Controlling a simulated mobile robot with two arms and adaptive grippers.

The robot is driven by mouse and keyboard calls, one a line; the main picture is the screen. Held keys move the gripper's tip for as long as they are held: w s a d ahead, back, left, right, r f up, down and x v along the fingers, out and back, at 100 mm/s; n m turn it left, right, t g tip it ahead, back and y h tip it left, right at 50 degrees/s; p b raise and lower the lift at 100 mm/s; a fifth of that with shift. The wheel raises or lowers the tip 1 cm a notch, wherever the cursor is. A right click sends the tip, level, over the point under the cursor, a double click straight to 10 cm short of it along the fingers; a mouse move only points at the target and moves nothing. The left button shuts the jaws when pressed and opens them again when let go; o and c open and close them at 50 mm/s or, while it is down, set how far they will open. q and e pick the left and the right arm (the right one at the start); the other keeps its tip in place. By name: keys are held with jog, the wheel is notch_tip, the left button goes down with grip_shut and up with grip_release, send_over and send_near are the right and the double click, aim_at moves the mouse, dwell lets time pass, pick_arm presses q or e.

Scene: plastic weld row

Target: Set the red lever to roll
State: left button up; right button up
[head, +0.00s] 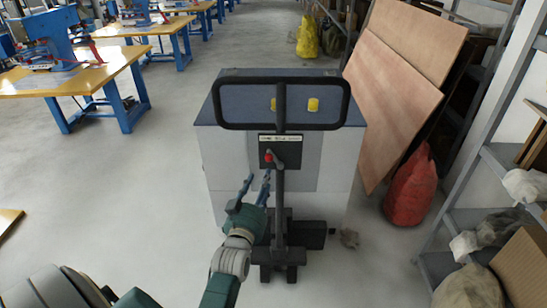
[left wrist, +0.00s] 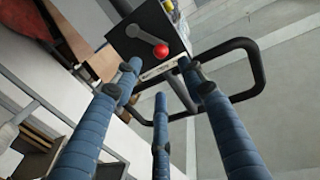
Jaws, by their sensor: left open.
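The red lever (head: 268,157) shows as a small red knob on a black control box (head: 287,150) on the shaft of a black loop handle (head: 283,126). In the left wrist view, the lever's red ball (left wrist: 161,50) sits at the end of a grey arm (left wrist: 142,38) on the box face. My left gripper (head: 258,181) is open and empty, just below and left of the lever in the head view. Its blue fingers (left wrist: 160,82) point toward the box, apart from the ball. The box label is too small to read. My right gripper is not in view.
A grey cabinet (head: 220,160) with two yellow knobs (head: 313,104) stands behind the handle. Wooden boards (head: 395,85), a red sack (head: 411,187) and a metal shelf (head: 470,160) are on the right. Blue-legged workbenches (head: 112,72) stand at the left.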

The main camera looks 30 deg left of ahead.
aim_at(268, 159)
pick_arm(q)
jog(key=x, duration=0.3)
jog(key=p+x, duration=0.1)
jog(key=x, duration=0.1)
jog(key=shift+w+a+r, duration=0.1)
jog(key=shift+a+r, duration=0.15)
jog(key=shift+a, duration=0.05)
jog(key=x, duration=0.3)
jog(key=shift+w+f+p, duration=0.2)
jog(key=shift+w+p, duration=0.1)
jog(key=shift+w, duration=0.1)
jog(key=shift+w+a, duration=0.25)
jog(key=shift+w, duration=0.15)
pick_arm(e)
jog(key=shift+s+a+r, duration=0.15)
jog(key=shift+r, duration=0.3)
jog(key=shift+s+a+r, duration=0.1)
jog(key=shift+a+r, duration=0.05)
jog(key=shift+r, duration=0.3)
pick_arm(q)
grip_shut()
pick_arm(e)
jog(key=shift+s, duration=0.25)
